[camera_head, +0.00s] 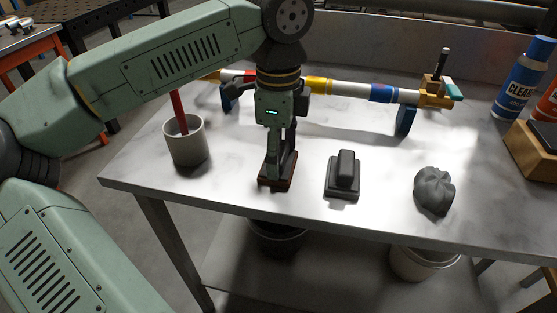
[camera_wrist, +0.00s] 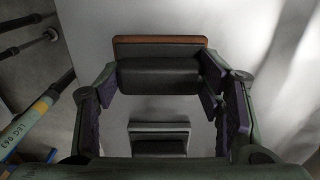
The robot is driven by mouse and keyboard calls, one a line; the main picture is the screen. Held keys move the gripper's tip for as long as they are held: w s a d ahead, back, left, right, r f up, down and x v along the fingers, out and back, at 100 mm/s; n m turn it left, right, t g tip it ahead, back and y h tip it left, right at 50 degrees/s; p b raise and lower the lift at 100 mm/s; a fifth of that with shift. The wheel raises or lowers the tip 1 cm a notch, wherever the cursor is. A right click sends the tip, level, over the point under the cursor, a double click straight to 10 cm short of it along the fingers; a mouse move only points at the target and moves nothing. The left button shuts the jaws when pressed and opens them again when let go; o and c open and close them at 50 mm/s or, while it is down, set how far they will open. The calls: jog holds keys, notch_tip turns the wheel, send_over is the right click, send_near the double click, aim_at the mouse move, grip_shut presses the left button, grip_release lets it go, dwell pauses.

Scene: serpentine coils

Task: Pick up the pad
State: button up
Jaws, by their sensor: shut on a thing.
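The pad with a reddish-brown base (camera_head: 277,185) is under my gripper (camera_head: 278,168) near the table's front edge. In the wrist view my gripper (camera_wrist: 160,78) has its fingers on both ends of the pad's dark grip (camera_wrist: 157,76). The brown edge of the base (camera_wrist: 160,40) shows beyond the grip. I cannot tell whether the base touches the table. A second pad, dark grey with an upright grip (camera_head: 345,172), stands just to the right. In the wrist view a grey block (camera_wrist: 158,138) shows below the held pad.
A pale cup (camera_head: 187,145) with a red stick stands left. A striped bar (camera_head: 345,90) on blue supports runs along the back. A grey lump (camera_head: 434,190) sits right. A blue spray can (camera_head: 523,80) and wooden box (camera_head: 532,150) stand far right.

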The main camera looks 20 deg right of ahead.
jog(key=shift+f, duration=0.15)
jog(key=shift+c, duration=1.3)
notch_tip(320, 180, up, 10)
jog(key=shift+r+b, duration=0.1)
jog(key=shift+b, duration=0.45)
jog(key=shift+c, duration=0.2)
